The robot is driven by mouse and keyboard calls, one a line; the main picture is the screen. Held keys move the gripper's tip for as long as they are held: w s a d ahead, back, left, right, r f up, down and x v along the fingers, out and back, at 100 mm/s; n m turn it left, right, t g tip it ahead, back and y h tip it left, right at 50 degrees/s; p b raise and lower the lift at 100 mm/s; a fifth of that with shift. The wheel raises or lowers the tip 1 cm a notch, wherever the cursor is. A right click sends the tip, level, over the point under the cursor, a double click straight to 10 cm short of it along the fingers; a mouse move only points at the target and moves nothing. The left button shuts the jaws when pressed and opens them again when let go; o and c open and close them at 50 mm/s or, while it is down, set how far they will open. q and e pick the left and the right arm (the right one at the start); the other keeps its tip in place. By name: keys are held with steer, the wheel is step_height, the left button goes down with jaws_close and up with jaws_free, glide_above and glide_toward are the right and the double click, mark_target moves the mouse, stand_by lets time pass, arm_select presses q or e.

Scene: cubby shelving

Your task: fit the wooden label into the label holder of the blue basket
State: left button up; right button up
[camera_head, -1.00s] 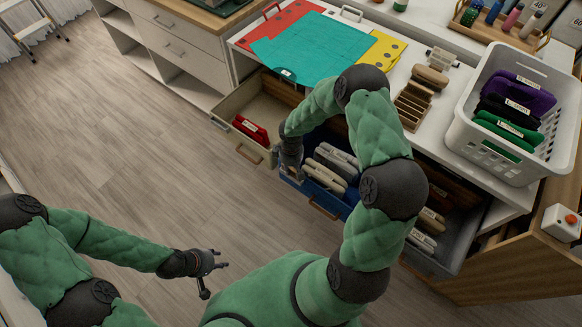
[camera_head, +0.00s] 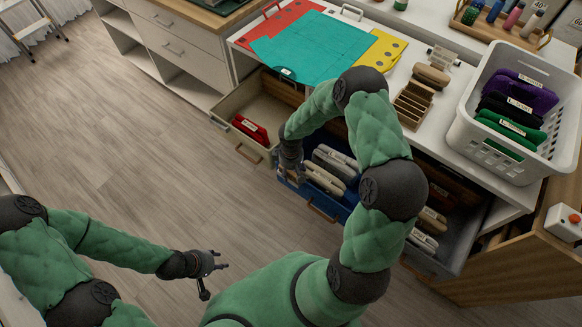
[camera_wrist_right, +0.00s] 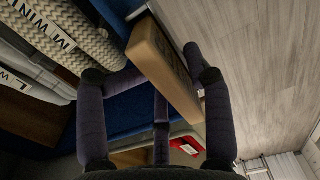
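The wooden label (camera_wrist_right: 165,72) is a light-brown block with dark marking on one face. In the right wrist view it lies between the fingers of my right gripper (camera_wrist_right: 163,72), which look closed on it. In the head view my right gripper (camera_head: 291,172) is at the left front corner of the blue basket (camera_head: 338,208), and the label cannot be made out there. The basket's blue side (camera_wrist_right: 125,108) shows behind the fingers in the wrist view. I cannot clearly make out the label holder. My left gripper (camera_head: 214,278) is open and empty above the floor.
The blue basket holds folded grey and beige textiles (camera_head: 325,175). A beige basket (camera_head: 240,105) with a red item is to its left, a grey one (camera_head: 440,262) to its right. A white laundry basket (camera_head: 470,130) stands on the counter.

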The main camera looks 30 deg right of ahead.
steer(key=shift+w+d+r, duration=0.15)
steer(key=shift+w+r, duration=0.1)
steer(key=shift+w, duration=0.05)
step_height(320, 180, up, 13)
steer(key=p, duration=0.5)
steer(key=s+a+f+m+y, duration=0.2)
steer(key=s+a+f, duration=0.3)
steer(key=s+a, duration=0.3)
steer(key=s+a+f+m+y, duration=0.2)
steer(key=s+a+f+m, duration=0.3)
steer(key=s+a, duration=0.4)
steer(key=shift+a+f+t, duration=0.3)
steer(key=shift+a, duration=0.25)
steer(key=shift+c, duration=0.7)
steer(key=shift+d, duration=0.1)
